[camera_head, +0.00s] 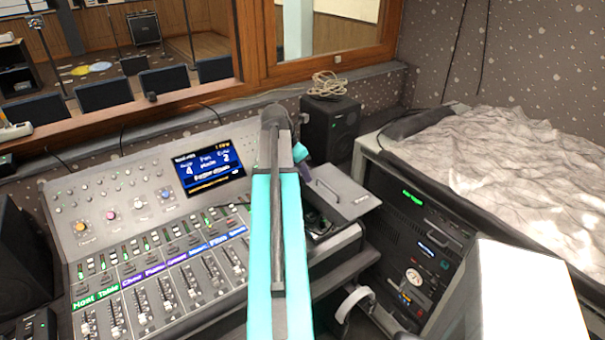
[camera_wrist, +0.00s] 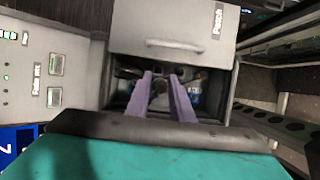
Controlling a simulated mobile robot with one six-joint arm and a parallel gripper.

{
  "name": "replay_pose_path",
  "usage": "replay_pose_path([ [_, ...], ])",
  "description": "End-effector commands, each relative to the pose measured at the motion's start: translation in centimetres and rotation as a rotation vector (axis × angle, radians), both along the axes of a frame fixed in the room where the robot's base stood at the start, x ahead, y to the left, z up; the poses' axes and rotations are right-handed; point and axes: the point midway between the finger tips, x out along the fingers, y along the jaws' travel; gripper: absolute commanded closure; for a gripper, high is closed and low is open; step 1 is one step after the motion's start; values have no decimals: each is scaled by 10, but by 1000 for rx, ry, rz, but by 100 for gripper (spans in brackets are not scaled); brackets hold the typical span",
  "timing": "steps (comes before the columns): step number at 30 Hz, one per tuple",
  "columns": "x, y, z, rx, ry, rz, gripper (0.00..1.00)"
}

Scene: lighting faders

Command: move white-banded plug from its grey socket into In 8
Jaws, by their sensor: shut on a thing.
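The patch box has a raised grey lid marked "Patch" (camera_wrist: 175,25), which also shows in the head view (camera_head: 342,192). Its dark opening (camera_head: 318,222) lies in front of the lid. In the wrist view the purple fingers of my gripper (camera_wrist: 161,82) reach into this opening. They are close together on a small dark plug (camera_wrist: 160,87). No white band can be made out on it, and its lower end is hidden. The sockets are dark and partly covered by the fingers. A small blue label (camera_wrist: 194,90) shows right of them; I cannot read In 8.
The mixing console (camera_head: 160,225) with faders and a lit screen (camera_head: 209,170) stands left of the box. A black speaker (camera_head: 330,128) with a coiled cable is behind. A rack (camera_head: 415,250) stands at the right, and headphones (camera_head: 355,303) hang below.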

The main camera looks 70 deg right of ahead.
Motion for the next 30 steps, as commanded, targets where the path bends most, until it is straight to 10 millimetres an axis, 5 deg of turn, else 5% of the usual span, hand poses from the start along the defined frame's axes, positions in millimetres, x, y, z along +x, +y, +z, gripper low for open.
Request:
replay_pose_path([
  [11, 6, -1, -7, 0, 1, 2, 100],
  [30, 73, -7, -94, 2, 1, 1, 100],
])
